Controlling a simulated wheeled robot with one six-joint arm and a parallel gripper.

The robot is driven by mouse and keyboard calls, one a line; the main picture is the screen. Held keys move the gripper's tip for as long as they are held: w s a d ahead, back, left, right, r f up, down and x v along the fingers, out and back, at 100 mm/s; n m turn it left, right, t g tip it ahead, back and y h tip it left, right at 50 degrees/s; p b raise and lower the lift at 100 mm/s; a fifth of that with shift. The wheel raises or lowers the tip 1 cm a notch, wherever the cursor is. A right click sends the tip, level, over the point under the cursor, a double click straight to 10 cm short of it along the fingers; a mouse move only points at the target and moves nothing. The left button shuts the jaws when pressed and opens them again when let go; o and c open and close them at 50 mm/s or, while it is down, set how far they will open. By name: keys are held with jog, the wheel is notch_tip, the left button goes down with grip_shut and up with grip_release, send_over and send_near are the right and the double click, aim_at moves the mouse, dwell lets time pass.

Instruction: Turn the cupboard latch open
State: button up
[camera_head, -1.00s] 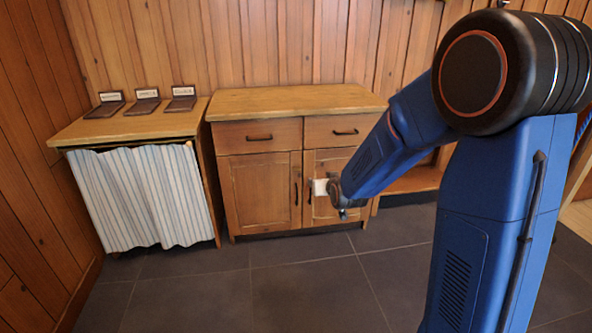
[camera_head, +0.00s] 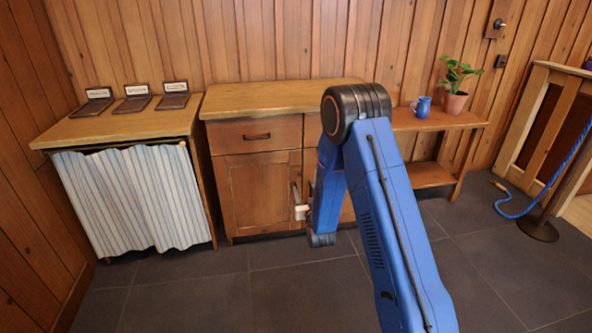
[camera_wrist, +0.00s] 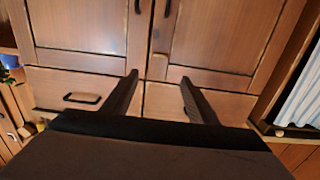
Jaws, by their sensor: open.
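The wooden cupboard (camera_head: 255,190) stands in the middle of the head view, its left door and left drawer clear and its right side hidden by my arm. The wrist view shows the cupboard's two doors upside down, with dark handles at the top edge. The head view hides the latch behind my arm.
A striped curtain (camera_head: 130,198) hangs under the left counter, which bears several dark plaques. A low bench at right holds a blue jug (camera_head: 422,106) and a potted plant (camera_head: 455,95). A blue rope (camera_head: 545,190) hangs from a post. The floor in front is clear.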

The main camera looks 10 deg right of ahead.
aim_at(296, 169)
jog(key=w, duration=1.7)
jog(key=shift+w+f, duration=0.15)
jog(key=shift+w, duration=0.15)
jog(key=c, duration=1.1)
